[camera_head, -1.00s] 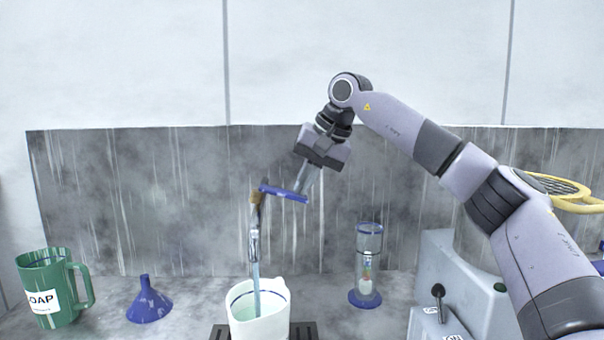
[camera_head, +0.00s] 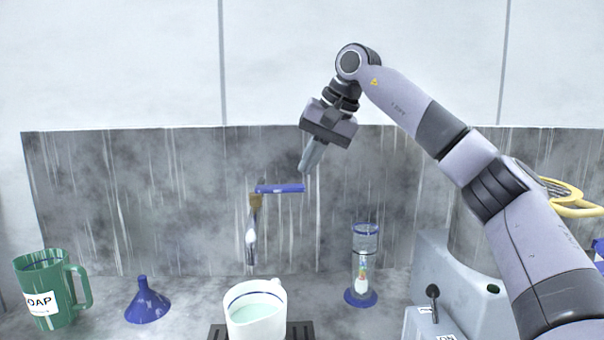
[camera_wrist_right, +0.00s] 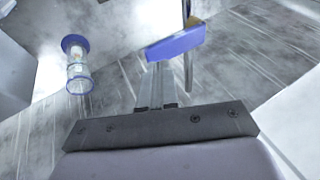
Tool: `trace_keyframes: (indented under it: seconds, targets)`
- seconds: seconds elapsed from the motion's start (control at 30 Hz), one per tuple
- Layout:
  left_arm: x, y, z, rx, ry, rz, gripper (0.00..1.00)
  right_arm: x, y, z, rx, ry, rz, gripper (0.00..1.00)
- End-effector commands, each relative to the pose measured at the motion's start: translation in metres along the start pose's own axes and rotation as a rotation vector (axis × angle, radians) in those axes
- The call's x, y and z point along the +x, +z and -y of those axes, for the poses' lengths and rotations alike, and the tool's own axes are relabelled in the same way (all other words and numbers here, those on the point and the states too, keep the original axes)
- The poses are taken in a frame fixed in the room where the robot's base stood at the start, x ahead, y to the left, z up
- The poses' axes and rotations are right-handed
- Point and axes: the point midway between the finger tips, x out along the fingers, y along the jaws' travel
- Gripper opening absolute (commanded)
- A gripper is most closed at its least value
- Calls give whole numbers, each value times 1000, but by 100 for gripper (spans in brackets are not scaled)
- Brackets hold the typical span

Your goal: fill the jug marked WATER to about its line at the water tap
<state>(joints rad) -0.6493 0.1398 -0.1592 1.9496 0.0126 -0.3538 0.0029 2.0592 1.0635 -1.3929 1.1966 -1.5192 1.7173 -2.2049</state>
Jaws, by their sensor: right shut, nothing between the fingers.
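The white jug (camera_head: 256,318) stands upright on a dark grate (camera_head: 300,331) under the water tap (camera_head: 253,228). Pale water (camera_head: 257,307) shows inside it, a little below a blue line around the inner wall. No marking shows on its visible side. The tap's blue lever (camera_head: 280,188) points right, and no stream falls from the spout. My right gripper (camera_head: 308,168) is shut and empty, just above and right of the lever's end. In the right wrist view the shut fingers (camera_wrist_right: 156,88) are close to the blue lever (camera_wrist_right: 176,43). My left gripper is not in view.
A green SOAP jug (camera_head: 45,290) and a blue funnel (camera_head: 148,302) stand on the left. A grey machine (camera_head: 440,285) with a small black lever is further right.

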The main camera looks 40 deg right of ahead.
Motion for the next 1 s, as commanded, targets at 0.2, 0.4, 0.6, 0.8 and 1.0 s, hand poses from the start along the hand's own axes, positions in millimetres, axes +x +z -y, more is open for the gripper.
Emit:
trace_keyframes:
  seconds: [0.2, 0.4, 0.6, 0.8, 1.0]
  targets:
    - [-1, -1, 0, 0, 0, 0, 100, -27, 0, 1, -1, -1, -2, 0]
    - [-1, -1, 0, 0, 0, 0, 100, -30, 0, 0, 0, 1, 0, 0]
    - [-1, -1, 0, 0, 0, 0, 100, -30, 0, 0, 0, 0, -1, 0]
    - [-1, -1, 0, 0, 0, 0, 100, -30, 0, 0, 0, 0, -1, 0]
    - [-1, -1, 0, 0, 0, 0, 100, -30, 0, 0, 0, 0, -1, 0]
